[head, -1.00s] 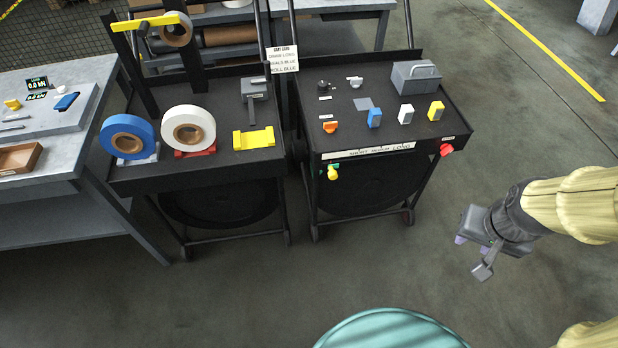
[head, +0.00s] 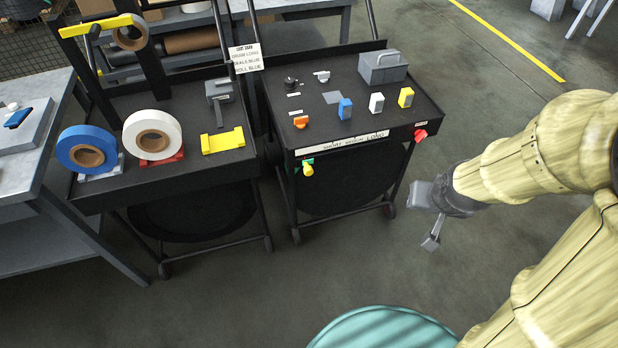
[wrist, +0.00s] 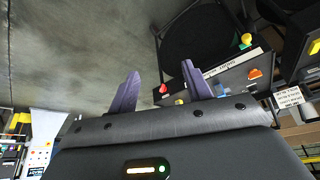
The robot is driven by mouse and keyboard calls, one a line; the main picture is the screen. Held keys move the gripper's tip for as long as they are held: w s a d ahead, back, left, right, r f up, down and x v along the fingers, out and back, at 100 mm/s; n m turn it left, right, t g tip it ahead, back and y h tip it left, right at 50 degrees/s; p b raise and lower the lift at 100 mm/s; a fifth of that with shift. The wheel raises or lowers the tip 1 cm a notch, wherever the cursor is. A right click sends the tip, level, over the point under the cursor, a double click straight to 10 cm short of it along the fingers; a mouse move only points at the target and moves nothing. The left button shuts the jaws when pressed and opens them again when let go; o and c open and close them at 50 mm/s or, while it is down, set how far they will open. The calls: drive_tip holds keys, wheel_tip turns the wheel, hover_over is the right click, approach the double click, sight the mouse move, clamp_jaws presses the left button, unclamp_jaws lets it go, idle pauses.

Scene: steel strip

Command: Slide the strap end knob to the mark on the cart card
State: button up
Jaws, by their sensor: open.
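The strap end knob appears to be the yellow knob (head: 308,168) on the front of the right black cart, below the left end of a white strip (head: 340,147) that seems to read short, medium, long. The knob also shows in the wrist view (wrist: 246,40). The cart card (head: 246,58) hangs at the back between the carts; its lines seem to read draw long, seals blue, roll blue. My gripper (head: 419,195) is right of the cart's front, apart from it. In the wrist view its purple fingers (wrist: 160,75) are spread and empty.
The right cart (head: 430,113) carries blue, white and yellow blocks, an orange knob and a grey box; a red knob (head: 420,135) sits on its front right corner. The left cart (head: 90,195) holds tape rolls. A teal round object (head: 390,328) is at the bottom. Open floor lies before the carts.

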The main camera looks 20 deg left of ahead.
drive_tip(key=w+a+f+n+t+y+b, duration=0.1)
drive_tip(key=w+a+f+t+y+b, duration=0.15)
drive_tip(key=w+a+f+b, duration=0.3)
drive_tip(key=w+a+f+n+t+y+b, duration=0.1)
drive_tip(key=w+a+f+t+b, duration=0.2)
drive_tip(key=a+f+b, duration=0.35)
drive_tip(key=a+f+t+y+b, duration=0.4)
drive_tip(key=a+f+y+b, duration=0.2)
drive_tip(key=a+f+b, duration=0.4)
wheel_tip(320, 180, down, 4)
drive_tip(key=b, duration=0.6)
drive_tip(key=shift+s+a, duration=0.3)
drive_tip(key=shift+a, duration=0.1)
drive_tip(key=shift+a+t, duration=0.1)
drive_tip(key=shift+t, duration=0.15)
